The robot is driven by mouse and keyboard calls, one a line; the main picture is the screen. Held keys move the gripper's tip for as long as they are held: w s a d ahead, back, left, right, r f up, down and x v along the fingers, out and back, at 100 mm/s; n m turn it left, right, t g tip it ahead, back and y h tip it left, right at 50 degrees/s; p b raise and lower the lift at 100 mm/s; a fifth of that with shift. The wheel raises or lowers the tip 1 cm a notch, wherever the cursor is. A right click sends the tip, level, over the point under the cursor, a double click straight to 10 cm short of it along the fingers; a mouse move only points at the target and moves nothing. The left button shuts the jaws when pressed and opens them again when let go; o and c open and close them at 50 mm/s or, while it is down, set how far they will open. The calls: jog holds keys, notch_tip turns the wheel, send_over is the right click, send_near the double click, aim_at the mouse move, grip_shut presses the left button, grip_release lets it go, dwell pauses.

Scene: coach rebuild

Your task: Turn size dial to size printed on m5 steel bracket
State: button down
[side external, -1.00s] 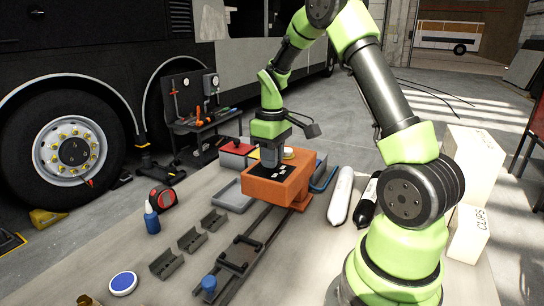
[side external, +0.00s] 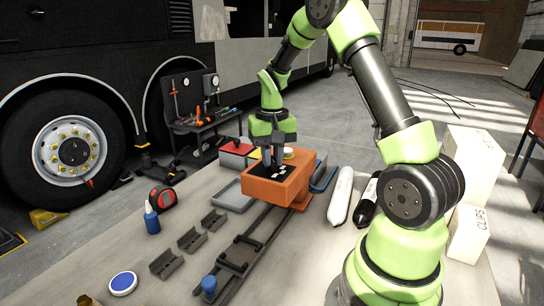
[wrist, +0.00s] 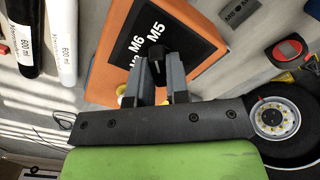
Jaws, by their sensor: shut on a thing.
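The orange block (side external: 262,190) on the bench carries a black dial plate (wrist: 148,20) with white size marks. M6 and M5 are readable in the wrist view; another mark is partly hidden. My gripper (side external: 274,160) points down over this plate. In the wrist view my gripper (wrist: 157,84) is shut on the black size dial (wrist: 157,68), whose visible end lies close to M5. The rest of the dial is hidden between the fingers. Several grey steel brackets (side external: 192,240) lie in front of the block; their print is unreadable in the side view. A grey piece (wrist: 238,12) with dark lettering shows in the wrist view.
A dark rail (side external: 238,258) runs forward from the block, with a blue knob (side external: 209,284) at its near end. A white tube (side external: 341,195) and a black tube (side external: 367,202) lie right. A grey tray (side external: 233,197), blue bottle (side external: 151,219) and red tape measure (side external: 163,199) are left.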

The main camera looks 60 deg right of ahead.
jog(key=shift+m, duration=0.3)
dwell(0.4)
jog(key=c, duration=1.1)
grip_release()
jog(key=shift+r, duration=0.1)
notch_tip(320, 180, up, 10)
